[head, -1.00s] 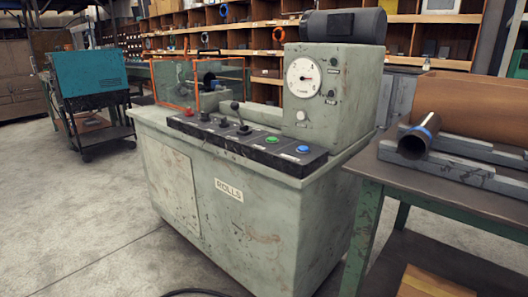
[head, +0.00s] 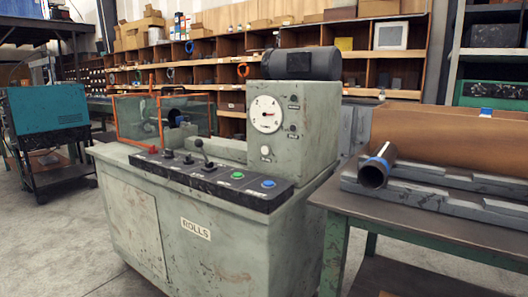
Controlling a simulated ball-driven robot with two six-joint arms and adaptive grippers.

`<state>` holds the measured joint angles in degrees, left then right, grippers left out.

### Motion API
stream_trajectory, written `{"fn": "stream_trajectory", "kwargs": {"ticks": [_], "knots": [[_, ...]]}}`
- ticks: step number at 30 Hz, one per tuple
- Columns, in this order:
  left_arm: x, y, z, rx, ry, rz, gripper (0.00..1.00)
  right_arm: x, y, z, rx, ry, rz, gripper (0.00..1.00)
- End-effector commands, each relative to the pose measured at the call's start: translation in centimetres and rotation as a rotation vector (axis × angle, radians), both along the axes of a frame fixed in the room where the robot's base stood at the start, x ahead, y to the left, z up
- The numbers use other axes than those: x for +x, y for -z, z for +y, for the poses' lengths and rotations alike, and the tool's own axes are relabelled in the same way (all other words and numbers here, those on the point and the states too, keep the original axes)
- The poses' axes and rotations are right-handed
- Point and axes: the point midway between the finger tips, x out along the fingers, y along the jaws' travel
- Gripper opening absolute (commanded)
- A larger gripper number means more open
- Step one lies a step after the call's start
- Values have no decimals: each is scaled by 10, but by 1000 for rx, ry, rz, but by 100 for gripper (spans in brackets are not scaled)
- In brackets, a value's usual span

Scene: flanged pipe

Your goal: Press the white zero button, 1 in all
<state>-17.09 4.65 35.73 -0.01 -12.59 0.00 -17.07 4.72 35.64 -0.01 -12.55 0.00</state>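The green-grey rolls machine (head: 215,240) stands in the middle of the head view. Lower on the black control strip (head: 225,188) are a green button (head: 237,175), a blue button (head: 269,184) and levers (head: 202,150). Neither of my grippers shows, and nothing covers the white button.
A metal table (head: 430,217) at the right holds a pipe (head: 375,169) with a blue band on grey rails, close to the machine. An orange-framed guard (head: 137,115) stands on the machine's left end. A teal cabinet (head: 45,118) is at far left. Open concrete floor lies front left.

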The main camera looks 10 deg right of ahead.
Motion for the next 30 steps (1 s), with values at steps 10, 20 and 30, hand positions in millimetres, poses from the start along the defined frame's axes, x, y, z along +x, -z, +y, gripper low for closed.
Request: {"fn": "stream_trajectory", "kwargs": {"ticks": [10,20,30], "knots": [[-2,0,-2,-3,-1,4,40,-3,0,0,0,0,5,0],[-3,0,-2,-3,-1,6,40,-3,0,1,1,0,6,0],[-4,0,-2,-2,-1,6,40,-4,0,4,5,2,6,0]]}}
